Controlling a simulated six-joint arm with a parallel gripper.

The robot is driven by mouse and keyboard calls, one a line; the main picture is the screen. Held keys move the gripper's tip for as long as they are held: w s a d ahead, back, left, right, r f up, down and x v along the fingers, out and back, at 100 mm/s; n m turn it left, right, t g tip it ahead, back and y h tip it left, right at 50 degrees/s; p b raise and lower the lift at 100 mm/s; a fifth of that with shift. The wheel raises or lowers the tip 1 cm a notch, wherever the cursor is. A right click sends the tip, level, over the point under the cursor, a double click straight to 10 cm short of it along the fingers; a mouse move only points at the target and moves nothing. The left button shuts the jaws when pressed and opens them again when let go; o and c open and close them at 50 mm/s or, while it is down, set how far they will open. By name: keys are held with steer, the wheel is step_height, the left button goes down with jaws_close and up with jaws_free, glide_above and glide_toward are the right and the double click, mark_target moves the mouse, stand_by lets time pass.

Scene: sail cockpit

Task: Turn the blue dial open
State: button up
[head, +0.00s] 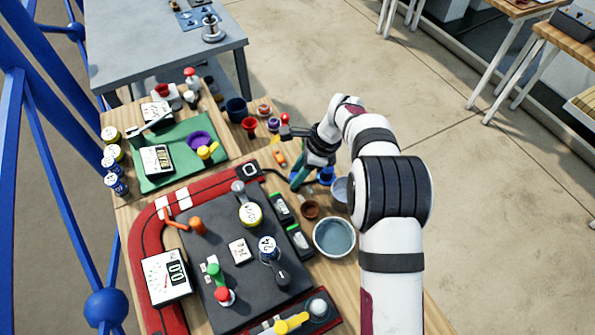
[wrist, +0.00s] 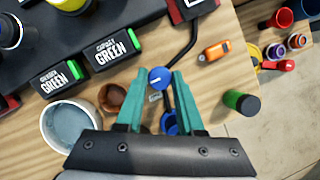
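The blue dial (wrist: 159,78) shows in the wrist view as a small round blue knob with a white mark line. It sits between the tips of my gripper's (wrist: 156,74) two teal fingers. The fingers are apart, one on each side of the dial; I cannot tell whether they touch it. A small label lies just below the dial, and a dark cable or pipe runs past it. In the head view my gripper (head: 311,177) points down over the wooden bench. Blue shows beside its fingers there, but the dial cannot be told apart.
A blue-grey bowl (head: 334,238) and a brown cup (head: 310,210) stand near my gripper. Another blue part (wrist: 170,123) shows between the fingers.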

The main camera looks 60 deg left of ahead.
jaws_close()
steer(key=shift+n, duration=0.3)
steer(key=n, duration=0.2)
steer(key=n+h, duration=0.1)
steer(key=shift+a+n+g+h, duration=0.15)
steer(key=shift+n+g+h, duration=0.15)
steer(key=shift+n, duration=0.1)
steer(key=n+h, duration=0.1)
steer(key=n, duration=0.3)
steer(key=shift+h, duration=0.3)
steer(key=shift+n, duration=0.4)
steer(key=o, duration=0.9)
jaws_free()
